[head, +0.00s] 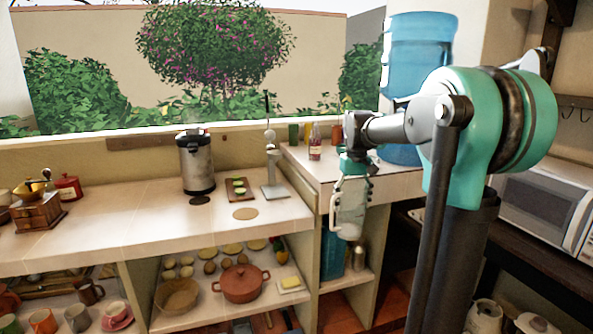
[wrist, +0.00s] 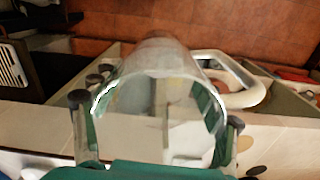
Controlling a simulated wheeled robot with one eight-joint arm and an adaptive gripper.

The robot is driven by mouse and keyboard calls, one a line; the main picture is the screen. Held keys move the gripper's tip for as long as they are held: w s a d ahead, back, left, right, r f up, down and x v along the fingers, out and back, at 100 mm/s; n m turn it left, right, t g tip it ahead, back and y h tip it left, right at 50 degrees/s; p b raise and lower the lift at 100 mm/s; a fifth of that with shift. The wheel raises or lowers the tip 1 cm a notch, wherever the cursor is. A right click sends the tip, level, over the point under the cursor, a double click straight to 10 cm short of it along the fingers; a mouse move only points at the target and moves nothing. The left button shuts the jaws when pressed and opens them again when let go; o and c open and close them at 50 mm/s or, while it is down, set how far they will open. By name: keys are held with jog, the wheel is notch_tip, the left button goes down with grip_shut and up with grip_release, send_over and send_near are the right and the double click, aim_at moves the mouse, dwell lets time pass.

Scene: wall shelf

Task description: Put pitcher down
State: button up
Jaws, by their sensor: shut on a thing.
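A clear pitcher (head: 350,212) hangs in the air in front of the tiled counter's right part in the head view. My gripper (head: 356,182) is shut on its upper part. In the wrist view the pitcher (wrist: 165,62) is see-through and fills the middle, with a finger of my gripper (wrist: 157,110) on each side. Its pale handle (wrist: 245,92) sticks out to the right there. Nothing supports the pitcher from below that I can see. I cannot tell whether anything is inside it.
The counter (head: 110,212) has a clear stretch at left centre. A steel urn (head: 196,162), a tray with green items (head: 238,188) and a stand (head: 273,175) are on it. A bottle (head: 315,143) and water dispenser (head: 415,45) stand behind. A red pot (head: 241,284) is on the shelf below.

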notch_tip(320, 180, down, 31)
jog(key=w+d+m, duration=0.1)
jog(key=m, duration=0.1)
jog(key=shift+w+d+f+m, duration=0.2)
jog(key=shift+w+d+m, duration=0.1)
jog(key=shift+w+d, duration=0.05)
